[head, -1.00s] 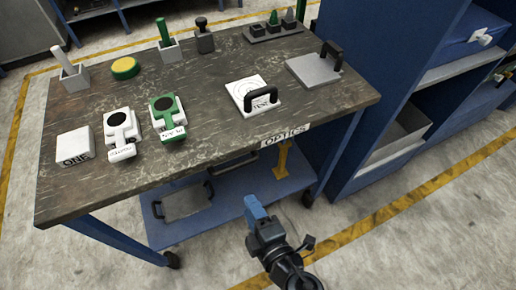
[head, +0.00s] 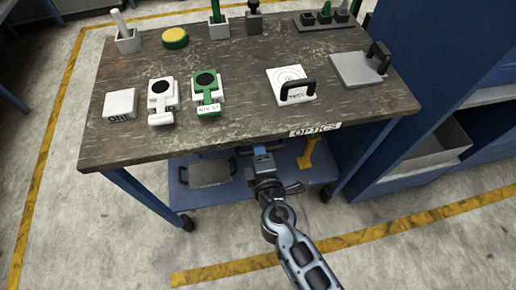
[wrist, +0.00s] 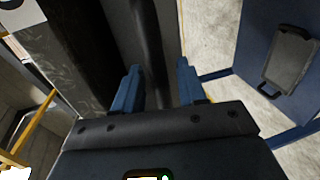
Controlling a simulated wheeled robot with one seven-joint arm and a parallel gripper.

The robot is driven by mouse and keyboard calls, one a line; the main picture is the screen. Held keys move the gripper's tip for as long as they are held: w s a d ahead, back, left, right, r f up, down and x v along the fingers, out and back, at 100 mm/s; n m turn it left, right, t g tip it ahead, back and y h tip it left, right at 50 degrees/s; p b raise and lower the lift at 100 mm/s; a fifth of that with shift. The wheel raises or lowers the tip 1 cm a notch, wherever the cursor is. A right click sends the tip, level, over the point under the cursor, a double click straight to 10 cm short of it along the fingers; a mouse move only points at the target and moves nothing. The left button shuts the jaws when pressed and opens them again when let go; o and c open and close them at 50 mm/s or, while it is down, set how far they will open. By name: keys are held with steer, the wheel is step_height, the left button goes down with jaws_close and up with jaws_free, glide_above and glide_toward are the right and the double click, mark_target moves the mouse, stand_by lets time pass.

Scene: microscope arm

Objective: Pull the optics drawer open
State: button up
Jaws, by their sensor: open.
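The OPTICS label (head: 315,130) is on the front edge of the workbench, at the right. In the wrist view a grey panel (wrist: 95,40), which looks like the drawer front, lies ahead under the bench top. A dark bar (wrist: 148,40), which looks like the drawer handle, runs lengthwise between the two blue fingers of my gripper (wrist: 159,82). The fingers are apart, one on each side of the bar; contact is not clear. In the head view my gripper (head: 262,151) is under the bench's front edge, left of the label, and hides the handle.
The bench top (head: 240,125) carries several blocks, holders and handled plates. A lower blue shelf (head: 200,198) holds a grey handled tray (head: 210,172). A yellow bracket (head: 309,153) stands right of my gripper. A blue cabinet (head: 450,100) stands at the right.

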jaws_close()
stand_by(0.4)
